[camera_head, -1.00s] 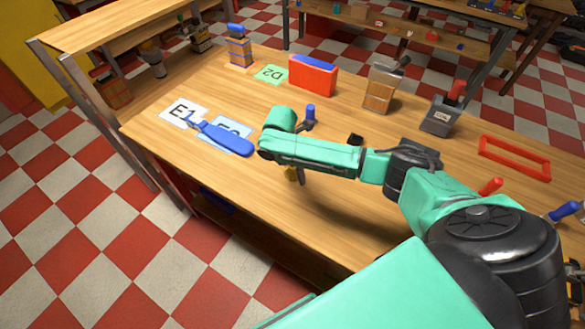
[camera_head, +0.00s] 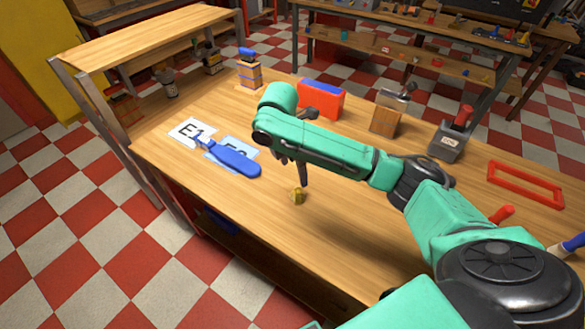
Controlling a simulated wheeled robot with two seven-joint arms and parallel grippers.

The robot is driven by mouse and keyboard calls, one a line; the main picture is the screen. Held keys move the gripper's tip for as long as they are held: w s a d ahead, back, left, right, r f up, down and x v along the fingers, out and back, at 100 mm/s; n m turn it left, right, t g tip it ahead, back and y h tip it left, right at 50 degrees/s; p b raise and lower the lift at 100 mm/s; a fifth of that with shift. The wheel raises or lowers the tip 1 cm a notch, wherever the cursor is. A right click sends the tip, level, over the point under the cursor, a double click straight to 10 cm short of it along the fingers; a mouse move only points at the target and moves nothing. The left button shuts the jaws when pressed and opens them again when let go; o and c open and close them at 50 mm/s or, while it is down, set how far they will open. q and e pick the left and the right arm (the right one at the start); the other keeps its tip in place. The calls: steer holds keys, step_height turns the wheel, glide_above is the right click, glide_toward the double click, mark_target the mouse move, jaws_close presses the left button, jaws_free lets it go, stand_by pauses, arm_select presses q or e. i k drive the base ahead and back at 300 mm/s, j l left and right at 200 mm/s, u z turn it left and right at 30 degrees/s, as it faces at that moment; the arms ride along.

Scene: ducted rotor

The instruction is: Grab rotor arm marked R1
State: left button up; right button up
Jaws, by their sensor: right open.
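A blue paddle-shaped piece (camera_head: 236,161), possibly a rotor arm, lies across two white cards at the left of the workbench; I can read no R1 mark on it. The left card (camera_head: 187,132) reads E1; the other card (camera_head: 232,145) is partly covered. My right gripper (camera_head: 294,172) points down below my wrist, to the right of the blue piece and apart from it. It is open, with its fingers partly hidden by my arm. A small brass-coloured part (camera_head: 298,195) shows just below one finger. My left gripper is out of view.
A red box (camera_head: 321,101), a wooden block with a grey top (camera_head: 385,119), a grey holder (camera_head: 445,142) and a red frame (camera_head: 525,184) stand along the back. A wooden block with a blue top (camera_head: 249,72) is at the far left corner. The front left wood is clear.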

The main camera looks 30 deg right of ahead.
mark_target(247, 167)
steer(key=k+j, duration=0.3)
steer(key=k, duration=0.15)
steer(key=k+j, duration=0.3)
steer(key=k, duration=0.15)
